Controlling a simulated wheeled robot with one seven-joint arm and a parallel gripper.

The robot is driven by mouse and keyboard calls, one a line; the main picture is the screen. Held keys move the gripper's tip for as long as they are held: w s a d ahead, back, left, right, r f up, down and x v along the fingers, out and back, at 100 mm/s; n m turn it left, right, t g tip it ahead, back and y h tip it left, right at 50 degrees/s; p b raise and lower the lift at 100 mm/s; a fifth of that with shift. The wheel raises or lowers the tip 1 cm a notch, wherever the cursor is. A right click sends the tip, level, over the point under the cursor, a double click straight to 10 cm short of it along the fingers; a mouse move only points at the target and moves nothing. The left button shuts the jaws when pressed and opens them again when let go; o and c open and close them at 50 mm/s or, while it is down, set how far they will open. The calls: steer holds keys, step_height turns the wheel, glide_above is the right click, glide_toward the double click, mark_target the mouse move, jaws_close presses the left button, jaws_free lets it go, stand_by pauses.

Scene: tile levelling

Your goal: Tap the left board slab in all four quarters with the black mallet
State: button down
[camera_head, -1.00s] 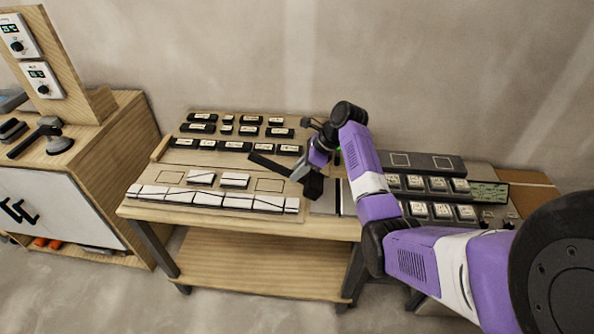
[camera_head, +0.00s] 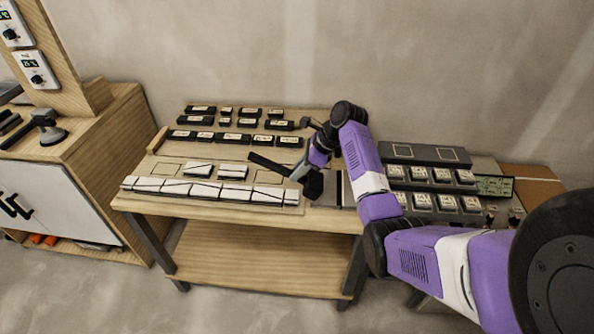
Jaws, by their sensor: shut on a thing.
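My gripper (camera_head: 309,168) is above the right part of the bench, shut on the black mallet (camera_head: 268,164). The mallet's handle points left and its dark block head (camera_head: 313,185) hangs at the right, near the bench's front. The left board slab (camera_head: 198,168) is a white slab with a dark line, lying in the second row of the board. A similar right slab (camera_head: 233,172) lies beside it. The mallet is to the right of both slabs and apart from the left one. The gripper's fingertips are partly hidden by the wrist.
A front row of white slabs (camera_head: 205,191) runs along the board (camera_head: 168,178). Black labelled blocks (camera_head: 235,138) fill the bench's back. Grey trays of small pieces (camera_head: 433,174) stand at the right. A wooden cabinet (camera_head: 95,140) stands at the left.

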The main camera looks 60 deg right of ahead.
step_height(320, 180, up, 3)
steer(key=shift+f+p, duration=0.15)
steer(key=shift+p, duration=0.95)
steer(key=shift+f, duration=0.1)
steer(key=shift+f, duration=0.1)
step_height(320, 180, down, 5)
steer(key=shift+f+b, duration=0.1)
steer(key=shift+b, duration=0.95)
step_height(320, 180, up, 6)
steer(key=p, duration=0.5)
steer(key=shift+f, duration=0.25)
